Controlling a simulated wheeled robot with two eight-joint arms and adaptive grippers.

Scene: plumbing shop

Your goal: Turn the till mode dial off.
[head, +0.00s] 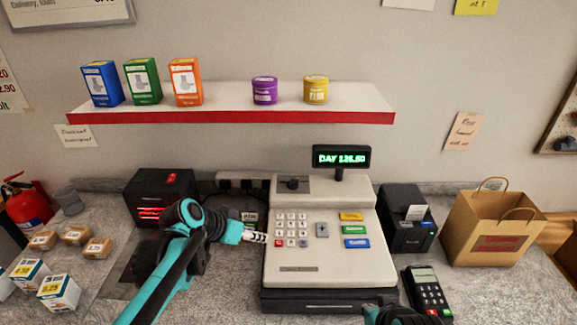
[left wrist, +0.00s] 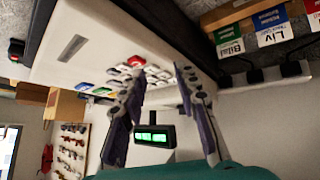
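The till (head: 318,267) stands on the counter, a beige cash register with a lit green display (head: 341,158) reading what looks like "DAY 126.50". Its dark mode dial (head: 292,184) sits on a grey plate at the upper left of the till; its pointer direction is too small to tell. My left gripper (head: 258,237) is beside the till's left edge, below and left of the dial. In the left wrist view my left gripper (left wrist: 158,90) has its fingers apart with nothing held, and the till (left wrist: 95,45) shows beyond them. My right gripper (head: 392,315) is only partly visible at the bottom edge.
A black printer (head: 407,222), card reader (head: 428,290) and paper bag (head: 490,228) stand right of the till. A black device with red lights (head: 160,196) stands to the left. A shelf (head: 230,112) with boxes and tins overhangs behind. Small boxes lie far left.

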